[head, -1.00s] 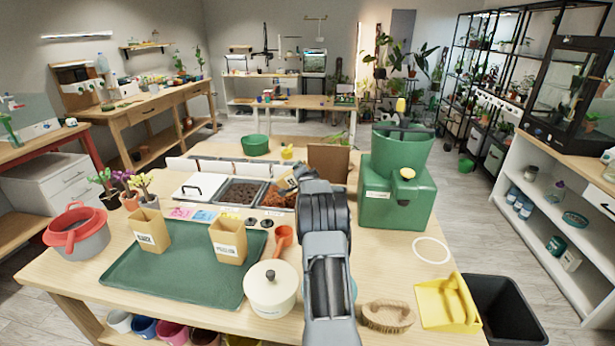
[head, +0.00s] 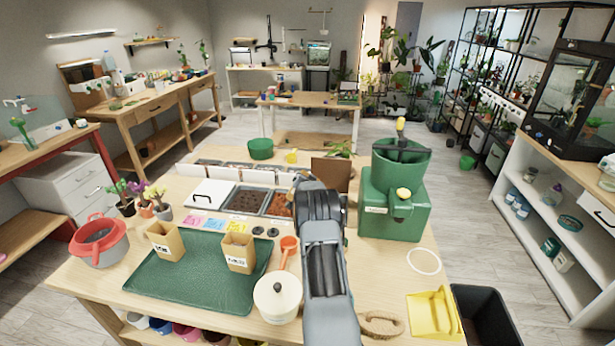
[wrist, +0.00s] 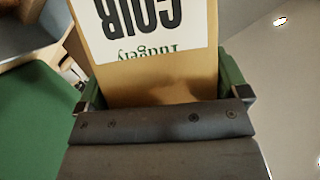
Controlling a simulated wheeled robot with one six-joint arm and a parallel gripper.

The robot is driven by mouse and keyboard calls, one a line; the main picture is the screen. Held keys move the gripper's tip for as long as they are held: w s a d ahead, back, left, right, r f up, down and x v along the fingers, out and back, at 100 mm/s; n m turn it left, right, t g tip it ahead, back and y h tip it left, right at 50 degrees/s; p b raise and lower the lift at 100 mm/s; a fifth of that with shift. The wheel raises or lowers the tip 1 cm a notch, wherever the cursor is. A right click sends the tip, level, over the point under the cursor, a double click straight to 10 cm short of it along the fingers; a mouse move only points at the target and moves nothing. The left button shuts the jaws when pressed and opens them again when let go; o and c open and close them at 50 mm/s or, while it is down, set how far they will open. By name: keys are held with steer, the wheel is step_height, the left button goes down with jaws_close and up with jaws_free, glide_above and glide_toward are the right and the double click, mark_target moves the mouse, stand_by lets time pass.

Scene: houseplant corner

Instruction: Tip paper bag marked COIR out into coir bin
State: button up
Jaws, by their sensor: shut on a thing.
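My gripper (wrist: 163,100) is shut on the paper bag marked COIR (wrist: 195,70). In the wrist view the bag's white label reads upside down, and its far end runs out of the frame. I cannot see whether anything is falling from the bag.
A dark soil bin (head: 244,199) and a white-lidded bin (head: 208,194) stand left of the coir bin. A green machine (head: 392,205) stands right of my arm. Two other paper bags (head: 166,243) (head: 239,252) stand on the green tray (head: 190,285). A cream lidded pot (head: 277,300) is near my arm.

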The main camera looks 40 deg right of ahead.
steer(key=shift+r+n+g+p, duration=0.3)
steer(key=shift+r+n+p, duration=0.2)
steer(key=shift+p, duration=1.6)
steer(key=p, duration=0.3)
steer(key=shift+f+n, duration=0.15)
steer(key=shift+n, duration=0.25)
steer(key=shift+g+h+p, duration=0.3)
steer(key=shift+p, duration=0.1)
steer(key=shift+f+n, duration=0.3)
steer(key=shift+n, duration=0.1)
steer(key=shift+s+d+f+n+g+h, duration=0.15)
steer(key=shift+n+g+h, duration=0.25)
steer(key=shift+n+g, duration=0.25)
